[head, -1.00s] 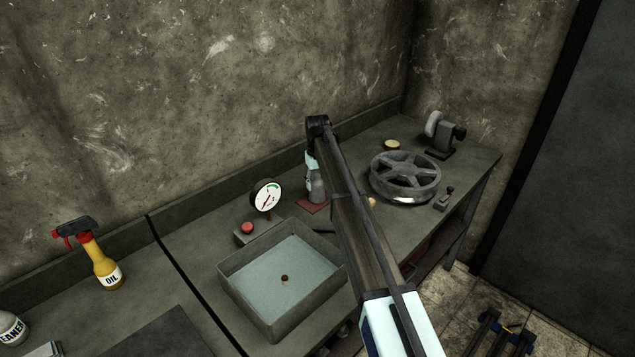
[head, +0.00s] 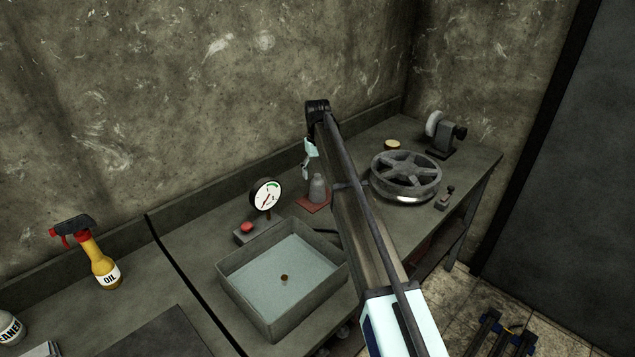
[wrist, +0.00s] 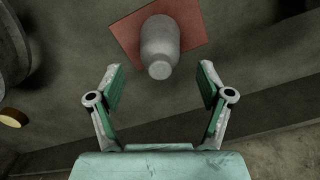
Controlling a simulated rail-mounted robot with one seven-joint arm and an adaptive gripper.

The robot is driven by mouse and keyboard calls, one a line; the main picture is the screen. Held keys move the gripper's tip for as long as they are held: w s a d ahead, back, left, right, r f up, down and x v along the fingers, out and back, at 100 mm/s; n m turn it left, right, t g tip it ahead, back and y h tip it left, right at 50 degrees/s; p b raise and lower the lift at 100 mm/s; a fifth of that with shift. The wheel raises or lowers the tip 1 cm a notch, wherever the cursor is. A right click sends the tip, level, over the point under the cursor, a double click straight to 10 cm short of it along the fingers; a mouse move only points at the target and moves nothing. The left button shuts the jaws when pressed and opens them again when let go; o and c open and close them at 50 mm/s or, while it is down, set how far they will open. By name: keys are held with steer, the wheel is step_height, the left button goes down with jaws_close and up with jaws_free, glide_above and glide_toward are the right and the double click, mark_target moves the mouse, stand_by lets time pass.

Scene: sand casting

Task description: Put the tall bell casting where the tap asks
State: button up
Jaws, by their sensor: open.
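The tall bell casting (head: 317,188) is grey and stands upright on a red square mat (head: 311,204) on the bench. In the wrist view the casting (wrist: 160,45) sits on the red mat (wrist: 125,30), ahead of the fingers. My gripper (head: 306,172) is above the casting and apart from it. In the wrist view my gripper (wrist: 160,88) is open with nothing between its fingers. A dial gauge (head: 267,195) with a green arc stands behind a red button box (head: 246,232).
A water-filled tray (head: 250,310) stands at the front of the bench. A spoked wheel casting (head: 405,176), a grinder (head: 440,134) and a small toggle device (head: 445,198) are on the right. An oil spray bottle (head: 102,260) stands at left.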

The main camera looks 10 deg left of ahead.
step_height(320, 180, up, 8)
steer(key=shift+f+b, duration=0.25)
steer(key=shift+b, duration=0.4)
